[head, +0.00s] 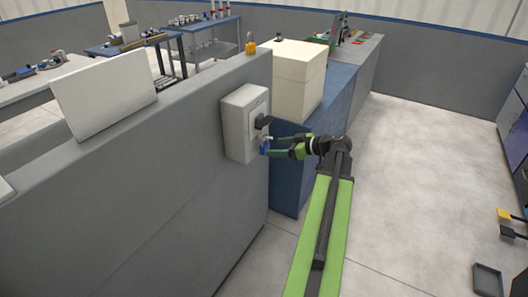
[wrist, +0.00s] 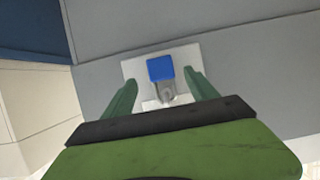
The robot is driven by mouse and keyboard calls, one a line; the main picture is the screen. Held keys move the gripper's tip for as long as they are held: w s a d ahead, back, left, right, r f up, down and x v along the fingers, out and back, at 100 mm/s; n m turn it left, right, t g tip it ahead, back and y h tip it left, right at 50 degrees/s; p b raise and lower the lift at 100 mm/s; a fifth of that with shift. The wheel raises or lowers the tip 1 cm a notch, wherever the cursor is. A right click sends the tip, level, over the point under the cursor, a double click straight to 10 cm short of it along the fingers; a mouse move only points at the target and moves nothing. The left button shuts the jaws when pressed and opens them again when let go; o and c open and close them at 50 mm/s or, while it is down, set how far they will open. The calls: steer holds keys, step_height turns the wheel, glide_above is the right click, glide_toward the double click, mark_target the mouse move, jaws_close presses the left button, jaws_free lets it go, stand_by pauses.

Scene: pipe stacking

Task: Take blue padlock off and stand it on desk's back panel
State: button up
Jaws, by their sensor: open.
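The blue padlock (head: 265,147) hangs at the front of a pale switch box (head: 237,141) with a dark handle (head: 263,122). In the wrist view the padlock's blue body (wrist: 160,69) and grey shackle (wrist: 168,91) lie between my fingers, with a visible gap on each side. My gripper (head: 277,147) is open at the padlock, reaching in from the right. Its fingers also show in the wrist view (wrist: 160,77). The box is mounted on a tall grey panel (head: 180,150), which has a flat top; I take this as the desk's back panel.
A yellow padlock (head: 250,46) stands on the panel's top near its right end. A white board (head: 103,92) stands farther left along the top. A cream box (head: 297,77) sits on a blue cabinet (head: 335,110) behind my gripper. The floor at right is mostly clear.

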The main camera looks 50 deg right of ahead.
mark_target(267, 148)
steer(key=b+x, duration=0.2)
steer(key=x, duration=0.3)
steer(key=shift+a+f, duration=0.1)
steer(key=shift+a, duration=0.05)
jaws_close()
